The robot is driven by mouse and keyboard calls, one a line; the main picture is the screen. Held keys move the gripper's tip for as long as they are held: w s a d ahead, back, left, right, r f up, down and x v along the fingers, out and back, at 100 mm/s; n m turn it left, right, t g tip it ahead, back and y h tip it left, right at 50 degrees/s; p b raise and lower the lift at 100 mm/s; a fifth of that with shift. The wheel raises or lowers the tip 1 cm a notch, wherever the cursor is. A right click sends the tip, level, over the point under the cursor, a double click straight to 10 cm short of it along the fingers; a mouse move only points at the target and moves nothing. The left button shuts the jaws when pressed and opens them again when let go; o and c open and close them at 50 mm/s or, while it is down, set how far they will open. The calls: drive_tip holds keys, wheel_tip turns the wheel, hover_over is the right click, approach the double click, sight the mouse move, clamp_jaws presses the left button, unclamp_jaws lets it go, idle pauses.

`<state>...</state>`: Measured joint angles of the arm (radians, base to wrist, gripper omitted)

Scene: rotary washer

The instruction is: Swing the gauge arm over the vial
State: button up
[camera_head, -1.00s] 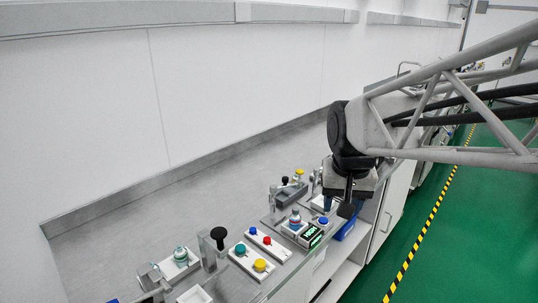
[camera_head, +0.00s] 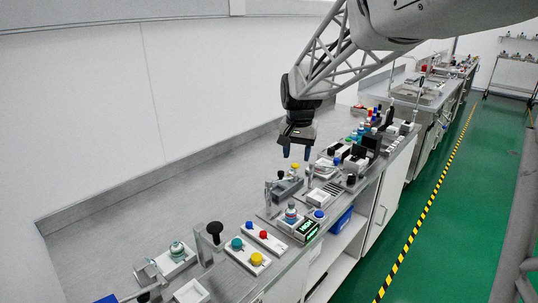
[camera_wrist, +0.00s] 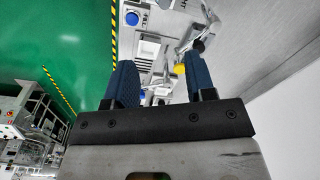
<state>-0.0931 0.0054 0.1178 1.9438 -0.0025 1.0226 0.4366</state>
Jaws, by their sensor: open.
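My gripper (camera_head: 296,152) is open and empty, in the air above the bench beyond the display station. Its two blue fingers show apart in the wrist view (camera_wrist: 160,85), with nothing between them in contact. A small vial (camera_head: 291,211) with a coloured cap stands upright on a station with a lit green display (camera_head: 306,228). Another bottle with a teal top (camera_head: 177,249) sits on a white plate at the lower left. A metal post with a black knob (camera_head: 214,228) stands between them. I cannot tell surely which part is the gauge arm.
A white panel with coloured knobs (camera_head: 257,259) lies near the front edge. A grey block with a yellow-topped part (camera_head: 295,167) stands near my gripper. Several devices crowd the bench beyond. The back-left bench surface (camera_head: 150,195) is clear.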

drive_tip(key=m, duration=0.1)
hover_over(281, 171)
drive_tip(key=shift+g, duration=0.3)
wheel_tip(281, 171, down, 5)
drive_tip(key=shift+s+r, duration=0.1)
drive_tip(key=shift+r, duration=0.05)
drive_tip(key=shift+f, duration=3.9)
drive_tip(key=shift+c, duration=0.3)
clamp_jaws()
